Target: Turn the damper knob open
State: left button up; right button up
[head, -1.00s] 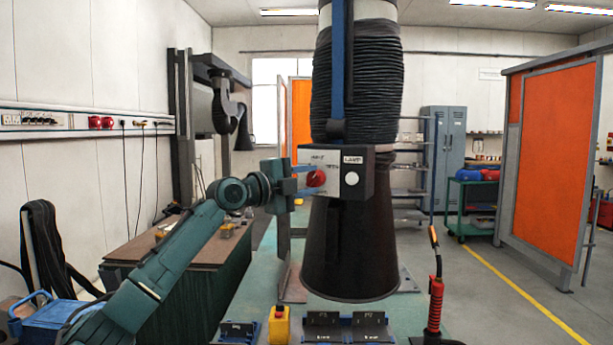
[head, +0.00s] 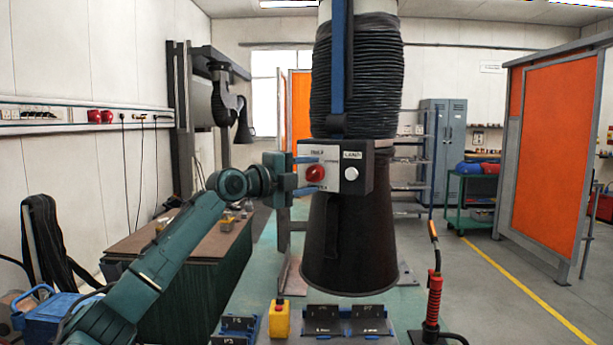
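The red damper knob (head: 315,173) is on the pale front face of a dark control box (head: 347,149), which is fixed to the extraction hood (head: 346,245). A white lamp button sits to the right of the knob. My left gripper (head: 313,174) comes in from the left at the knob's height. Its two blue fingers are spread, one above and one below the knob, with a gap showing on both sides. The knob's pointer and the small lettering are too small to read. My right gripper is not in view.
A black ribbed hose (head: 357,80) rises above the box. Below stand a yellow box with a button (head: 279,318), dark labelled trays (head: 347,321) and a red-handled torch (head: 434,300). A dark-skirted table (head: 170,275) is at the left. Open floor lies to the right.

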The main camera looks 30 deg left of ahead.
pick_arm(q)
jog(key=shift+o, duration=0.6)
jog(key=shift+a, duration=0.1)
jog(key=shift+s+a, duration=0.1)
jog(key=shift+s, duration=0.25)
jog(key=b+v, duration=0.5)
jog(key=v, duration=0.7)
jog(key=shift+s, duration=0.2)
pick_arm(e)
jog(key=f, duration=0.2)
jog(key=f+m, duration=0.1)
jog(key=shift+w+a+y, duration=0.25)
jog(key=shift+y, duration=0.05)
pick_arm(q)
jog(key=shift+r, duration=0.1)
